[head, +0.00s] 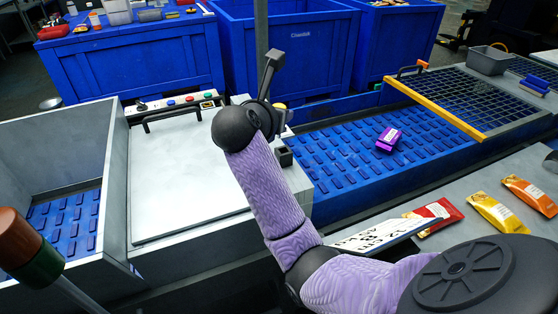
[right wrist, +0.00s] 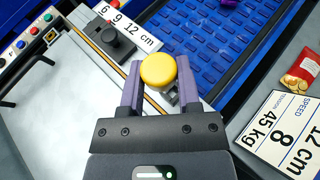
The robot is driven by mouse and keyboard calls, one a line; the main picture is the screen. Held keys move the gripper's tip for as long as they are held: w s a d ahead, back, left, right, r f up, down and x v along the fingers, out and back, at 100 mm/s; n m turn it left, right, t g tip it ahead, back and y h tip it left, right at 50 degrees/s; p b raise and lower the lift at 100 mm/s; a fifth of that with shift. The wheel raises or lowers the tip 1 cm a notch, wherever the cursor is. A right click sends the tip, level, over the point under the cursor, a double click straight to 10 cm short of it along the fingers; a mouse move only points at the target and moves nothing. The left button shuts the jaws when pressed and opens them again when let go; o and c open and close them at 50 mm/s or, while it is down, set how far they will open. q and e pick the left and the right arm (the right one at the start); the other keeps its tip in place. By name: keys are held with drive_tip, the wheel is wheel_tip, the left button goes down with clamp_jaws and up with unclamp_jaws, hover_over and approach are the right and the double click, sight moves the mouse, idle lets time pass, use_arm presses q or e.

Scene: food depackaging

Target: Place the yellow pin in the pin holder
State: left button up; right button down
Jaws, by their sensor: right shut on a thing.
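The yellow pin (right wrist: 158,69) has a round yellow head and sits between the two fingers of my right gripper (right wrist: 156,88) in the right wrist view. The gripper is shut on it. A sliver of the yellow head (head: 280,106) shows in the head view, beside my right wrist. A small dark square block (head: 283,156), possibly the pin holder, stands at the right edge of the white plate; I cannot tell for sure. The pin's lower end is mostly hidden beneath its head and the fingers. My left gripper is not in view.
A blue conveyor (head: 345,150) carries a purple package (head: 388,139). A yellow-edged grid (head: 465,100) lies over its far end. A white plate (head: 185,180) with a black handle is at left. Snack packets (head: 498,215) lie at right. A scale with a black knob (right wrist: 109,35) is near the gripper.

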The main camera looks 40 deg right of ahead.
drive_tip(key=d+r+m+g, duration=0.1)
drive_tip(key=d+r+m+g+h, duration=0.1)
drive_tip(key=m+g, duration=0.1)
drive_tip(key=shift+r, duration=0.1)
drive_tip(key=shift+a+r+m+g, duration=0.1)
drive_tip(key=shift+r+m+g, duration=0.1)
drive_tip(key=shift+m+g, duration=0.3)
drive_tip(key=shift+a+f+b, duration=0.1)
drive_tip(key=shift+a+b, duration=0.25)
drive_tip(key=shift+b, duration=0.15)
drive_tip(key=shift+a+f, duration=0.1)
drive_tip(key=shift+f, duration=0.15)
wheel_tip(320, 180, down, 9)
drive_tip(key=shift+f+b, duration=0.1)
drive_tip(key=shift+b, duration=0.8)
drive_tip(key=shift+c, duration=1.6)
unclamp_jaws()
drive_tip(key=shift+f, duration=0.1)
